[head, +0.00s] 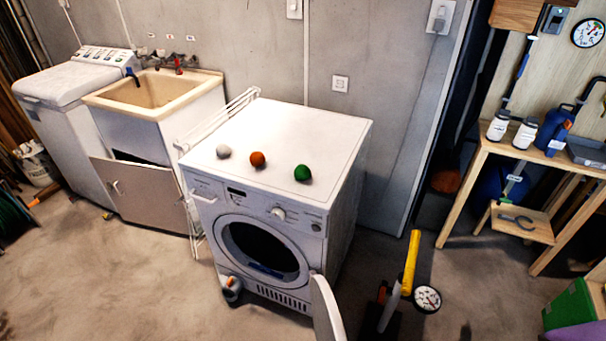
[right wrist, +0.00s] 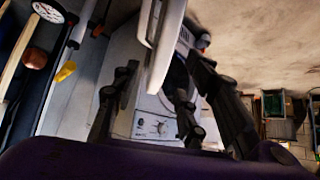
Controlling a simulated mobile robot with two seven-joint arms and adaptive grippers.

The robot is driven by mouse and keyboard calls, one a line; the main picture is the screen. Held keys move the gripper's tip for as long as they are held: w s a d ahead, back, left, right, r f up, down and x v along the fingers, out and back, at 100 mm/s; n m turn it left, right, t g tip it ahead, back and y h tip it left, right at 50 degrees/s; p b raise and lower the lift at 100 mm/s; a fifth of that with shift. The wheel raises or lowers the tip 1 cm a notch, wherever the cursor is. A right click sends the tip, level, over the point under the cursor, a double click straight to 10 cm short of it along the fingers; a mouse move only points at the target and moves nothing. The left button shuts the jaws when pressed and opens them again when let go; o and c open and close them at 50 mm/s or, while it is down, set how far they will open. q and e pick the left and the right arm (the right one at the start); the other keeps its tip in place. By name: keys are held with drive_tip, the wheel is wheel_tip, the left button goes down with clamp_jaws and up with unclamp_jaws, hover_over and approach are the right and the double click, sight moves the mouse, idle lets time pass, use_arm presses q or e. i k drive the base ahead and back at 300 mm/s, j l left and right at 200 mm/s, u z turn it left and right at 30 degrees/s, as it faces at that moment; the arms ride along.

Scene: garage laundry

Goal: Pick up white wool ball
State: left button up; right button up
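The white wool ball (head: 223,151) rests on top of the white washing machine (head: 322,132), near its front left. An orange ball (head: 257,159) and a green ball (head: 303,172) lie in a row to its right. My right gripper (right wrist: 158,75) shows in the right wrist view with its dark fingers spread apart. The washing machine's front, with its knob and round door (right wrist: 178,78), appears beyond the fingers. My left gripper is not in view.
A utility sink (head: 152,91) and a white top-loading machine (head: 70,84) stand left. A white folded rack (head: 222,113) is beside the washing machine. A yellow-handled tool with a gauge (head: 427,299) stands at front right. A wooden workbench (head: 483,147) is at right.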

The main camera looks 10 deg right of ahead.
sight(222, 150)
drive_tip(key=k+l+z, duration=0.15)
drive_tip(key=k+l, duration=0.25)
drive_tip(key=k, duration=0.2)
drive_tip(key=i+j+z, duration=0.25)
drive_tip(key=j, duration=0.4)
drive_tip(key=i+j+z, duration=0.1)
drive_tip(key=i+j, duration=0.2)
drive_tip(key=i+j+z, duration=0.15)
drive_tip(key=j, duration=0.25)
drive_tip(key=i+j+z, duration=0.1)
drive_tip(key=j, duration=0.3)
drive_tip(key=i+j+z, duration=0.15)
drive_tip(key=j, duration=0.25)
